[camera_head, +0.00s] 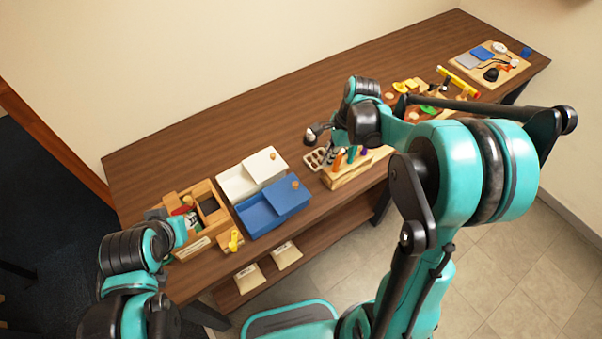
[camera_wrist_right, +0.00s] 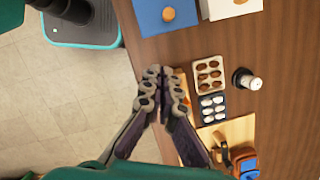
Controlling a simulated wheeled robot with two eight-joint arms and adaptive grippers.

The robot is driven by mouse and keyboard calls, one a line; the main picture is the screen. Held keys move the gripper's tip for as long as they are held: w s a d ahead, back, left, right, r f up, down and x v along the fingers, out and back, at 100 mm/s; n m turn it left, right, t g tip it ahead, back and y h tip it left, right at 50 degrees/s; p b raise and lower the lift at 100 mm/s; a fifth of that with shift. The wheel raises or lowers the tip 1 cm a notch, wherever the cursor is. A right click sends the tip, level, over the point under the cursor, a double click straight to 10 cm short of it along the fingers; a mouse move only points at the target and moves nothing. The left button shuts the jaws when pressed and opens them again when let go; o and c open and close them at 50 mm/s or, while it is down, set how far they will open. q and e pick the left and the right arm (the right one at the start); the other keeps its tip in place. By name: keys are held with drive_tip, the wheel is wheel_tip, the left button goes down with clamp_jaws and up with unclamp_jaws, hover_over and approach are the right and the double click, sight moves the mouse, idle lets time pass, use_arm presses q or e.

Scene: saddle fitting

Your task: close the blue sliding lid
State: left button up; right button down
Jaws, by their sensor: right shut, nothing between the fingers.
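The blue box (camera_head: 258,226) stands on the table near its front edge, left of centre in the head view. Its blue sliding lid (camera_head: 285,197), with an orange knob (camera_head: 295,184), covers the right part, and the left part is open. A piece of the blue lid with its knob also shows at the top of the right wrist view (camera_wrist_right: 168,14). My right gripper (camera_wrist_right: 158,76) is shut and empty, over the table's front edge and apart from the lid. My left arm comes in at lower left, but I cannot make out its gripper.
A white box (camera_head: 236,182) with a similar lid stands just behind the blue one. A wooden organiser (camera_head: 209,204) is to its left. An egg-type tray (camera_wrist_right: 209,75) and a black-and-white cylinder (camera_wrist_right: 247,79) lie beside my right gripper. The table's back strip is clear.

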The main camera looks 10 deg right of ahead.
drive_tip(key=a+f+b, duration=0.1)
drive_tip(key=a+f, duration=0.1)
drive_tip(key=f, duration=0.1)
drive_tip(key=a+f, duration=0.1)
drive_tip(key=f, duration=0.2)
drive_tip(key=a+f+b, duration=0.1)
drive_tip(key=a+f, duration=0.1)
drive_tip(key=f, duration=0.2)
drive_tip(key=shift+w+a+b, duration=0.3)
drive_tip(key=shift+w+a, duration=0.05)
drive_tip(key=shift+a, duration=0.3)
drive_tip(key=shift+a, duration=0.1)
drive_tip(key=b, duration=0.1)
approach(273, 204)
drive_tip(key=x, duration=0.5)
drive_tip(key=shift+w+f, duration=0.1)
drive_tip(key=shift+f, duration=0.05)
drive_tip(key=shift+a, duration=0.1)
